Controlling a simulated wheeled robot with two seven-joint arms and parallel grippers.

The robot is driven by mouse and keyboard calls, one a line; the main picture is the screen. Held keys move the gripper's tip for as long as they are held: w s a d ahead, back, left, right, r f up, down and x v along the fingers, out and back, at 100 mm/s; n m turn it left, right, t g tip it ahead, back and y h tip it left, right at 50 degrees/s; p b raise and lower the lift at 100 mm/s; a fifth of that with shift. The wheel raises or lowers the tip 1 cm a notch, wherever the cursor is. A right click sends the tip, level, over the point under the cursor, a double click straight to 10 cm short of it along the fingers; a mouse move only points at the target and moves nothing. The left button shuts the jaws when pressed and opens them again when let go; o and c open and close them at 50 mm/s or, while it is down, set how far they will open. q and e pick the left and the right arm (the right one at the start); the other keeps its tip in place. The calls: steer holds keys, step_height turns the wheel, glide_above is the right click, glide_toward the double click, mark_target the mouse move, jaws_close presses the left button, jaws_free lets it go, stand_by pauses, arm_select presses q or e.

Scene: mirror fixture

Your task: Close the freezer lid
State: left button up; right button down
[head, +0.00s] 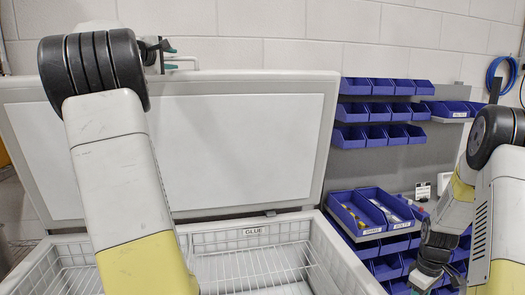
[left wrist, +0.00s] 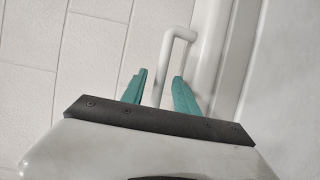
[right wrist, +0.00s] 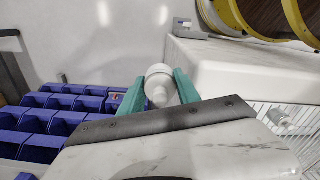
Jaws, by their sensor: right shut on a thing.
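The freezer (head: 345,265) is open, its white lid (head: 235,150) standing raised against the wall behind. A white bar handle (head: 185,60) sticks out at the lid's top edge. It also shows in the left wrist view (left wrist: 180,35). My left gripper (head: 170,54) is at the handle. In the left wrist view its teal fingers (left wrist: 160,85) are apart, with the bar running between them and a gap visible. My right gripper (right wrist: 158,82) is shut on a white knob-shaped object (right wrist: 159,80), beside the freezer's right side. My left arm hides part of the lid.
A wire basket (head: 250,268) with a "GLUE" label sits inside the freezer. Several blue bins (head: 375,137) hang on a grey panel right of the freezer, with more bins (head: 375,210) below. A blue hose coil (head: 500,75) hangs at far right.

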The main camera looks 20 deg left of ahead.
arm_select(q)
steer(key=shift+w, duration=0.85)
jaws_close()
steer(key=shift+f, duration=0.1)
stand_by(0.7)
